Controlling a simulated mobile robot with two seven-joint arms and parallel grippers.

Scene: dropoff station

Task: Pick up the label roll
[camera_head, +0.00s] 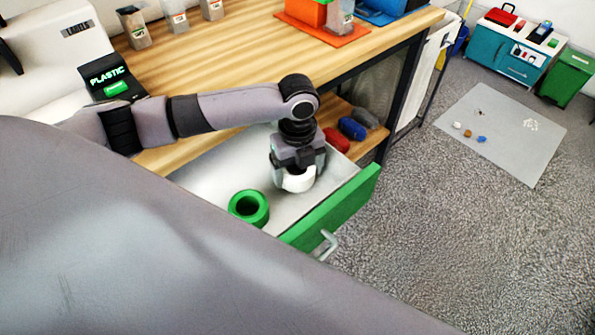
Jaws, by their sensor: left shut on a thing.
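My left gripper (297,165) points down into an open drawer (335,207) with a green front. It is shut on a white, rounded thing (298,182), which looks like the label roll. The gripper hides its upper part, and I cannot tell whether it touches the drawer floor. A green ring-shaped roll (249,207) lies in the drawer to the left of the gripper, apart from it. My right gripper is not in view.
The wooden table (220,60) above the drawer bears a black sign reading PLASTIC (109,78), several clear bags and an orange bin (306,12). Red and blue rolled items (352,128) lie on the shelf behind the drawer.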

